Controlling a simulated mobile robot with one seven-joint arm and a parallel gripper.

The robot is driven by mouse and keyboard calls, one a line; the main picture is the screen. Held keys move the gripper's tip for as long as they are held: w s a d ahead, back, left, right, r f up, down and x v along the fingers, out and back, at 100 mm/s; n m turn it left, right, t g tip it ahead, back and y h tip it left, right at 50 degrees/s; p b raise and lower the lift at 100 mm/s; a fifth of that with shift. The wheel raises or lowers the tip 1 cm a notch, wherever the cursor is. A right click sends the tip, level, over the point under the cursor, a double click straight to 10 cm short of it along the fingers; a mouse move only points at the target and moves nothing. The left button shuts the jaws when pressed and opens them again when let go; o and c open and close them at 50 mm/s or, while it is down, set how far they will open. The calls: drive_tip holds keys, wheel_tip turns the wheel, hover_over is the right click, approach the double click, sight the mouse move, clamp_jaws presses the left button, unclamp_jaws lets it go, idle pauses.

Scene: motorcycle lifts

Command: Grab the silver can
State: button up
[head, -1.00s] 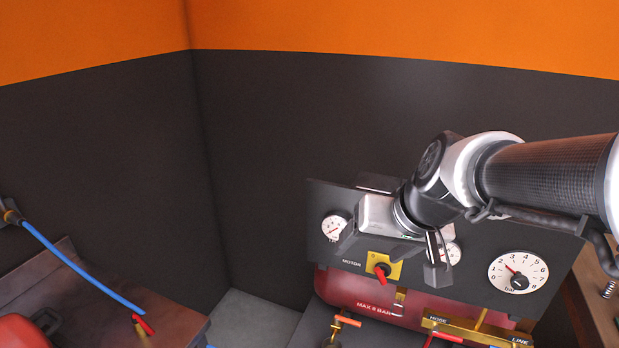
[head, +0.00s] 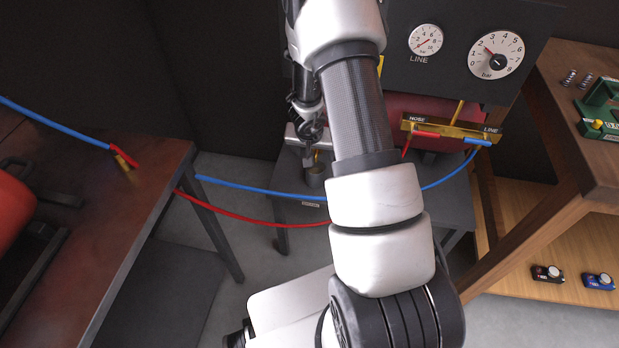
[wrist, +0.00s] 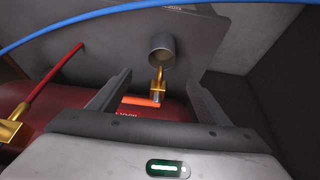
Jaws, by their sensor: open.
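The silver can (wrist: 162,47) is a small grey cylinder on the dark table, past the fingertips near the top middle of the wrist view. A brass valve with an orange handle (wrist: 140,101) shows between it and my gripper in that picture. My gripper (wrist: 158,80) is open with nothing between its fingers, and the can lies apart from them. In the head view the can (head: 315,177) is small, just below my gripper (head: 309,155), and my arm hides part of the area around it.
A blue hose (head: 255,189) and a red hose (head: 250,217) cross in front. A brown bench (head: 100,215) is at left, a wooden shelf unit (head: 575,110) at right.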

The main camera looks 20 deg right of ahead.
drive_tip(key=b, duration=0.4)
approach(315, 169)
drive_tip(key=f+b, duration=0.1)
drive_tip(key=f, duration=0.1)
drive_tip(key=d+f+b, duration=0.1)
drive_tip(key=f+b, duration=0.1)
drive_tip(key=f, duration=0.1)
drive_tip(key=shift+w+f, duration=0.15)
drive_tip(key=shift+w, duration=0.05)
drive_tip(key=shift+w+d+f, duration=0.1)
drive_tip(key=shift+w+f, duration=0.05)
drive_tip(key=c, duration=1.3)
drive_tip(key=shift+o, duration=0.2)
